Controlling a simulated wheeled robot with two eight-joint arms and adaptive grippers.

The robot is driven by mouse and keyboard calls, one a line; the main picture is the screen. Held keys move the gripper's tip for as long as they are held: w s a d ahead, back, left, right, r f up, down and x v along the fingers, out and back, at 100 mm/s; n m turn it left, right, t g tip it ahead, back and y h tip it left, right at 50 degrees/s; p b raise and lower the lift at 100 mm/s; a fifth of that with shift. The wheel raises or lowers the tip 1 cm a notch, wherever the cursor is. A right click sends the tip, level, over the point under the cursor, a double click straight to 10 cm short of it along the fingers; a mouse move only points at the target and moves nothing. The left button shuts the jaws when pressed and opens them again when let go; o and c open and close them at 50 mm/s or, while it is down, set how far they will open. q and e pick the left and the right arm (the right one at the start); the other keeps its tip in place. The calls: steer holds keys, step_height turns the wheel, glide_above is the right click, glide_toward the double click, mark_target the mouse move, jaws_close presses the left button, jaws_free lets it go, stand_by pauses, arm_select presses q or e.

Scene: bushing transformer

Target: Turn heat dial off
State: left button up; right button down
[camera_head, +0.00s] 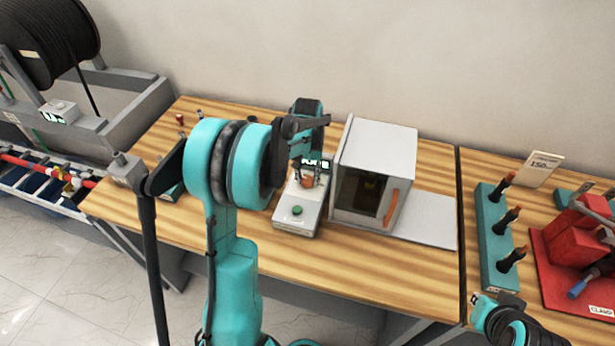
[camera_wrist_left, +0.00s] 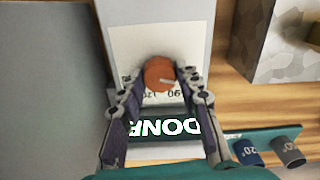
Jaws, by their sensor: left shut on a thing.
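A display (camera_wrist_left: 165,128) below the dial reads DONE, upside down in the wrist view. My right gripper's fingers do not show.
A grey oven-like box (camera_head: 375,180) with a dark window and orange handle stands just right of the unit. A teal rack (camera_head: 497,235) and a red clamp base (camera_head: 580,260) are farther right. The wooden table (camera_head: 290,255) is clear in front of the unit.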

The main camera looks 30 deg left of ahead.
mark_target(307, 179)
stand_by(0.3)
arm_select(q)
steer(key=o, duration=1.2)
steer(key=shift+c, duration=0.2)
steer(key=shift+r, duration=0.1)
step_height(307, 179, up, 12)
steer(key=shift+s, duration=0.1)
